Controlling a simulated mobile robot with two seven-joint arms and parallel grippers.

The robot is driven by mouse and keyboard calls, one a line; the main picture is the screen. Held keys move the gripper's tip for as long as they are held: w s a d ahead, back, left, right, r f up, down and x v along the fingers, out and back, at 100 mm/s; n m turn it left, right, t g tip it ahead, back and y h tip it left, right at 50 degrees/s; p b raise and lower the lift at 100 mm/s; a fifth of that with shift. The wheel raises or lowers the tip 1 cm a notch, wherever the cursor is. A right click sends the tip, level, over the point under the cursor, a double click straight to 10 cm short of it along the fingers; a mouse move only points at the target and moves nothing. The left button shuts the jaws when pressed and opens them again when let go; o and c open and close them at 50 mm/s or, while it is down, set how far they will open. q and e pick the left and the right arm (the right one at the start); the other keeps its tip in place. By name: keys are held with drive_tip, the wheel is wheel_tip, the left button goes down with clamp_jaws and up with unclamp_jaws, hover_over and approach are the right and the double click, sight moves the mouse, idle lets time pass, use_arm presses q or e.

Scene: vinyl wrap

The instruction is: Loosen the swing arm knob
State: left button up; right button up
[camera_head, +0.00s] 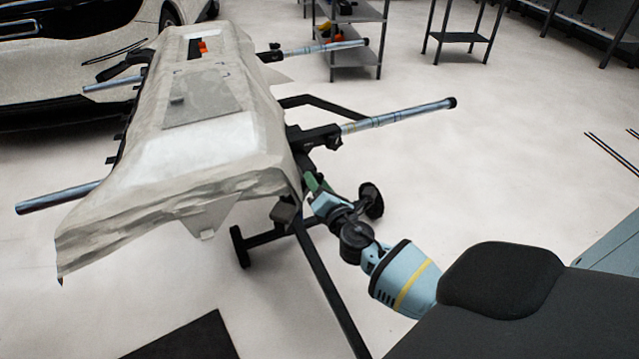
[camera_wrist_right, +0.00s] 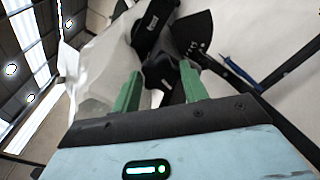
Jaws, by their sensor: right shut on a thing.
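My right gripper (camera_head: 314,184) reaches in under the near right corner of the wrapped panel, beside the black stand frame. In the right wrist view its two green fingers (camera_wrist_right: 161,80) stand on either side of a dark part, which I take to be the swing arm knob (camera_wrist_right: 171,84). The gripper is shut on it. In the head view the knob is hidden by the gripper and the panel edge. The black swing arm (camera_head: 316,137) with its grey tube (camera_head: 395,117) extends right, just above the gripper. My left gripper is not in view.
The panel (camera_head: 215,150), covered in pale wrap, lies on the stand, with wrap hanging over its near edge. Stand legs (camera_head: 325,285) cross the floor close to my right arm. A car (camera_head: 60,60) stands behind left, shelves (camera_head: 350,45) at the back.

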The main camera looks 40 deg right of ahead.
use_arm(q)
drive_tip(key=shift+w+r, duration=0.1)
use_arm(e)
drive_tip(key=shift+n, duration=0.4)
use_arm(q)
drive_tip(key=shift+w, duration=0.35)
use_arm(e)
drive_tip(key=o, duration=1)
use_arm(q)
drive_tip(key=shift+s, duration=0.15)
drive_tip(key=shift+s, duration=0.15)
use_arm(e)
drive_tip(key=shift+s, duration=0.1)
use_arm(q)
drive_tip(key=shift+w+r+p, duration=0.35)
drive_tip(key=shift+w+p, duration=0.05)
use_arm(e)
drive_tip(key=v, duration=0.7)
drive_tip(key=shift+s+a, duration=0.15)
drive_tip(key=shift+s, duration=0.15)
